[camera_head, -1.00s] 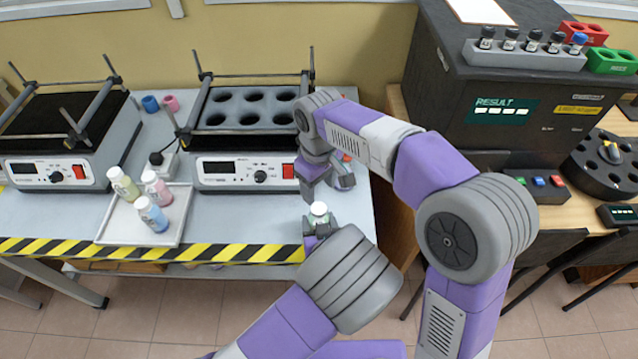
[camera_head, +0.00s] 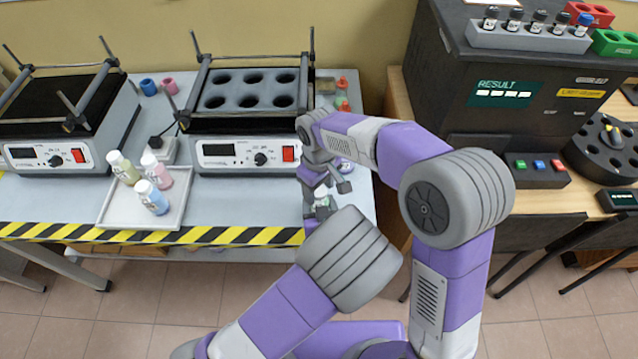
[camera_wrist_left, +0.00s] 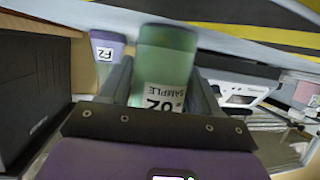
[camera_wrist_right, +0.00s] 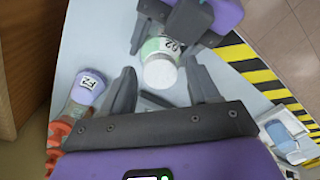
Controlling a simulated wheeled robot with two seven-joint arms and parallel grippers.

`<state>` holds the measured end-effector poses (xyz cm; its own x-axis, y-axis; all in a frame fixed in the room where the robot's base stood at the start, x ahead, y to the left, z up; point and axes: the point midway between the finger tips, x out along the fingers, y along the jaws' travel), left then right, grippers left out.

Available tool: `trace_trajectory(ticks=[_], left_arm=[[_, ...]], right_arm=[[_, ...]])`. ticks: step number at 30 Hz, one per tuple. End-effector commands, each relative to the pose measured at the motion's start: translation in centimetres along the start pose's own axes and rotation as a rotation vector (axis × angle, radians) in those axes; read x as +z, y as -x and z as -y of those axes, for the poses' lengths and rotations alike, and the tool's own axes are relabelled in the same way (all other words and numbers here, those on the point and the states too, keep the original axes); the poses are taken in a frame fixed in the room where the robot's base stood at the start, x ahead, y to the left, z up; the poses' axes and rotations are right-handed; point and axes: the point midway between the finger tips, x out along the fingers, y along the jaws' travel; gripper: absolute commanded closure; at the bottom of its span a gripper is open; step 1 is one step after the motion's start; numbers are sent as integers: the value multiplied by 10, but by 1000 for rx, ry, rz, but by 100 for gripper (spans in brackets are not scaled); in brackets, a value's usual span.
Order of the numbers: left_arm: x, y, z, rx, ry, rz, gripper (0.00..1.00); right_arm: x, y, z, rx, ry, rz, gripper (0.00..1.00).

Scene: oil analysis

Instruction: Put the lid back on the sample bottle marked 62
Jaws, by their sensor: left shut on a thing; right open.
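The sample bottle marked 62 (camera_wrist_left: 165,65) is green with a white label, which reads upside down in the left wrist view. My left gripper (camera_head: 314,214) is shut around its sides, near the table's front right corner. In the right wrist view the bottle (camera_wrist_right: 163,46) has a round white top, which looks like a lid (camera_wrist_right: 161,73) on it. My right gripper (camera_head: 332,188) is open just above the bottle. Its fingers stand either side of the white top in the right wrist view, with visible gaps. The head view mostly hides the bottle behind my right gripper.
A purple labelled bottle (camera_wrist_right: 86,88) stands near the table's right edge, beside orange-red items (camera_wrist_right: 58,135). A tray (camera_head: 112,212) with three bottles is at left. A heater block (camera_head: 240,123) stands behind. A gap separates this table from the one at right.

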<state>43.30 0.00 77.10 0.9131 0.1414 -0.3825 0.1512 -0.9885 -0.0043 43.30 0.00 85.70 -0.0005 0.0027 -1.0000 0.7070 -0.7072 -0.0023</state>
Motion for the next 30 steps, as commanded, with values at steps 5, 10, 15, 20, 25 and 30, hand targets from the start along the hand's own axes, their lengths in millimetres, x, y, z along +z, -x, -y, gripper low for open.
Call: trace_trajectory(ticks=[5,10,15,20,25,30], left_arm=[[0,0,0,0,0,-1,100],[0,0,0,0,0,0,100],[0,0,0,0,0,0,100],[0,0,0,0,0,0,100],[0,0,0,0,0,0,100],[0,0,0,0,0,0,100]], right_arm=[[0,0,0,0,0,0,55],[0,0,0,0,0,0,81],[0,0,0,0,-4,0,98],[0,0,0,0,-152,0,98],[0,0,0,0,-425,0,98],[0,0,0,-1,-449,0,98]])
